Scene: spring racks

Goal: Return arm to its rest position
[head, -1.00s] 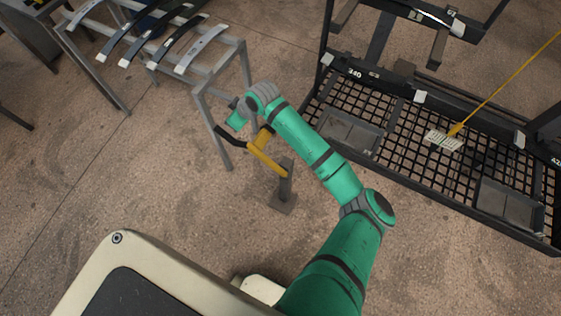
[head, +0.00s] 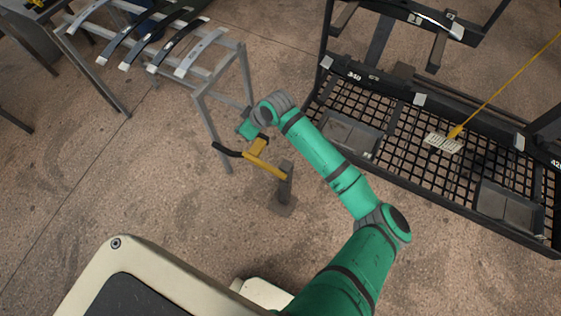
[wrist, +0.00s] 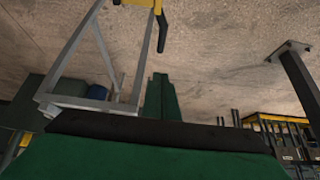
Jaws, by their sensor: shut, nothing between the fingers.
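My green arm reaches up from the bottom of the head view, and its teal end with my gripper (head: 247,130) hangs bent down near the leg of a grey metal rack (head: 203,97). In the wrist view, the dark green fingers of my gripper (wrist: 160,90) are together with nothing between them. A yellow bar with a black handle (head: 265,162) is mounted on a short grey floor post (head: 285,188), close beside my gripper. I cannot tell whether they touch.
The grey rack carries several curved leaf springs (head: 172,47). A black mesh-shelf rack (head: 400,130) with grey trays stands to the right of my arm. A yellow cord (head: 500,87) hangs over it with a pale tag (head: 443,142).

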